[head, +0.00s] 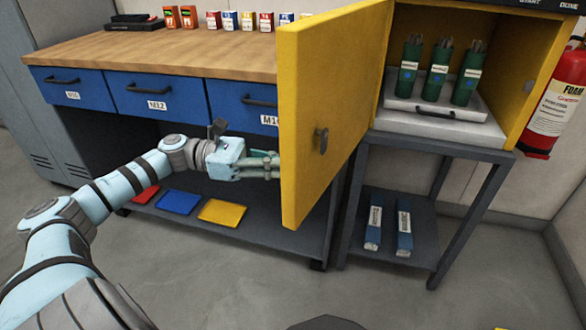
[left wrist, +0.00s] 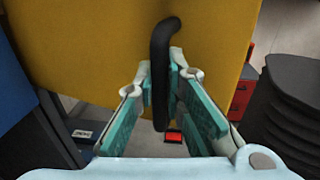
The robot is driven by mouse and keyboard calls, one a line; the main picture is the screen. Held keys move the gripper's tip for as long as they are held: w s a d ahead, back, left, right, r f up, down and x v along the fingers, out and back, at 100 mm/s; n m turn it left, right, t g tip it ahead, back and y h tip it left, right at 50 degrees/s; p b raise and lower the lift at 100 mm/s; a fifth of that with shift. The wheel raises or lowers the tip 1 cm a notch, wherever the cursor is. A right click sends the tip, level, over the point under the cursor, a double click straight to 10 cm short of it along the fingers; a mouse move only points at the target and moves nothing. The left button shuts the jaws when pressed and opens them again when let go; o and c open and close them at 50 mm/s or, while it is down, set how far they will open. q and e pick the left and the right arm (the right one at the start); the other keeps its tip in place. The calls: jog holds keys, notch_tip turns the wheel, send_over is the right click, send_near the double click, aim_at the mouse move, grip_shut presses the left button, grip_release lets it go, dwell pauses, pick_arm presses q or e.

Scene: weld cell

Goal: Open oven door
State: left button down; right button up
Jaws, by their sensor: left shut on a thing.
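The yellow oven door (head: 306,110) stands swung wide open to the left of the oven (head: 515,85), its inner face toward the head camera. In the left wrist view the door's outer face (left wrist: 95,40) fills the upper part, with a black bar handle (left wrist: 163,60) on it. My left gripper (left wrist: 165,100) is shut on this handle, its teal-padded fingers on either side. In the head view my left gripper (head: 262,166) reaches behind the door, so its fingertips and the handle are hidden. My right gripper is not in view.
Inside the oven, several green canisters (head: 437,68) stand on a pale tray (head: 440,107). A workbench (head: 150,58) with blue drawers stands left, close to the door. A red extinguisher (head: 558,105) hangs at right.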

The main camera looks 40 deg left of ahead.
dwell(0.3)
pick_arm(q)
jog(key=c, duration=1.7)
grip_release()
jog(key=shift+o, duration=0.2)
jog(key=shift+r, duration=0.3)
notch_tip(320, 180, up, 10)
jog(key=shift+f, duration=0.2)
